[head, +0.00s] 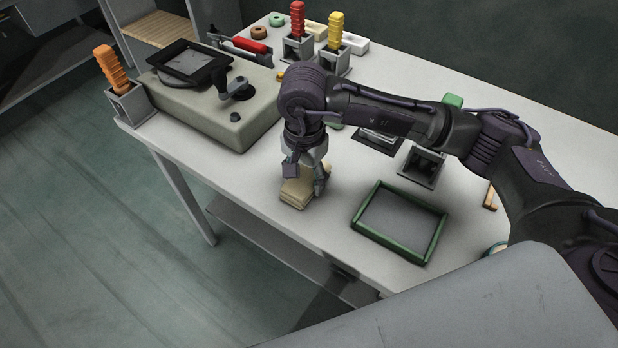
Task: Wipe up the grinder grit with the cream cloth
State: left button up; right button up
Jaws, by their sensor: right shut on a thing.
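The cream cloth (295,195) is a small folded pad on the white table near its front edge. My right gripper (306,180) points down and is shut on the cream cloth, with its fingers at the cloth's sides. The cloth looks to be at the table surface; I cannot tell if it presses on it. I cannot make out any grinder grit; the gripper and arm hide part of the tabletop. My left gripper is not in view.
A green-rimmed tray (436,237) lies right of the cloth. A beige machine (213,122) stands to the left. Holders with an orange handle (110,66), a red handle (297,20) and a yellow handle (335,30) stand around it. Bare table (225,168) lies left of the cloth.

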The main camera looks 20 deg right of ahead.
jog(key=shift+w+a+f+b, duration=0.1)
jog(key=shift+w+a+b, duration=0.6)
jog(key=shift+w, duration=0.2)
jog(key=shift+w+a+b, duration=0.4)
jog(key=shift+w, duration=0.2)
jog(key=shift+w+a, duration=0.25)
jog(key=shift+w, duration=0.05)
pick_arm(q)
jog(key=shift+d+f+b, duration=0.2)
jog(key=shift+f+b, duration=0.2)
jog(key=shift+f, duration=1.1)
pick_arm(e)
jog(key=shift+s+d, duration=1.6)
jog(key=shift+s, duration=0.05)
jog(key=shift+s+d, duration=0.1)
